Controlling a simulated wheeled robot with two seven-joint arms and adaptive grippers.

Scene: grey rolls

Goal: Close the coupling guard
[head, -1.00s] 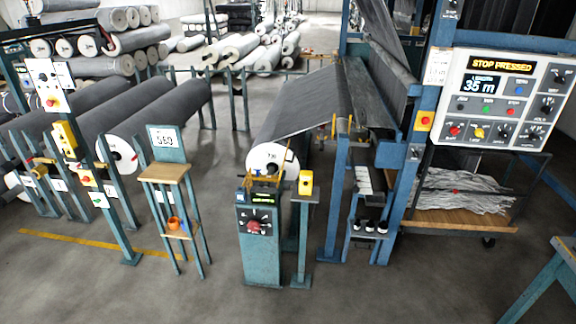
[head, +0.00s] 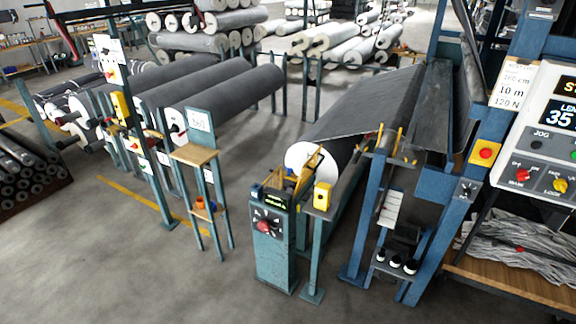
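A grey fabric roll (head: 345,118) with a white end face (head: 300,156) sits in the machine at the centre. Yellow parts (head: 313,163) stand at its near end, above a teal control pedestal (head: 272,245) with a red knob (head: 264,226). These parts may be the coupling guard, but they are too small to tell whether it is open or closed. A yellow box (head: 322,196) on a post stands just right of the pedestal. Neither of my grippers is in view.
A teal stand (head: 198,155) with wooden shelves is left of the pedestal. A blue machine frame (head: 440,215) and a control panel (head: 548,140) are at the right. Grey rolls (head: 215,95) lie on racks at the left. The floor (head: 130,270) at front left is clear.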

